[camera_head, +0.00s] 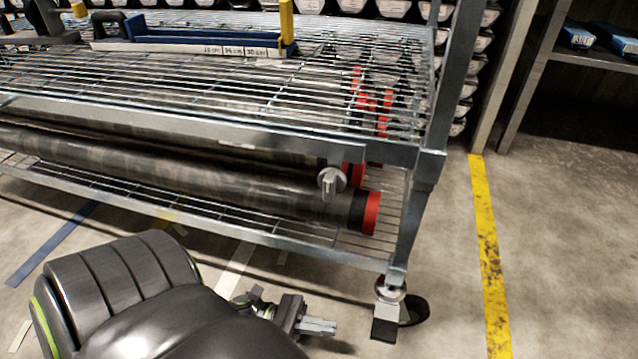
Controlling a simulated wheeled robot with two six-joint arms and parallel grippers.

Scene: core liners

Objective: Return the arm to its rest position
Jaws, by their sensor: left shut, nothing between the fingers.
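My left arm comes in at the bottom left, its dark rounded links in front of the wire rack cart. My left gripper (318,327) is low, near the cart's front right caster, with its fingers shut and nothing held. It is apart from the long dark core liners (210,182), which lie on the cart's lower shelf with red end caps (371,213). My right gripper is not in view.
The wire rack cart (280,240) fills the upper left, with a blue tool (200,38) on top. Its caster (412,311) stands on the floor. A yellow floor stripe (488,250) runs at right. Shelves stand behind. The floor at right is clear.

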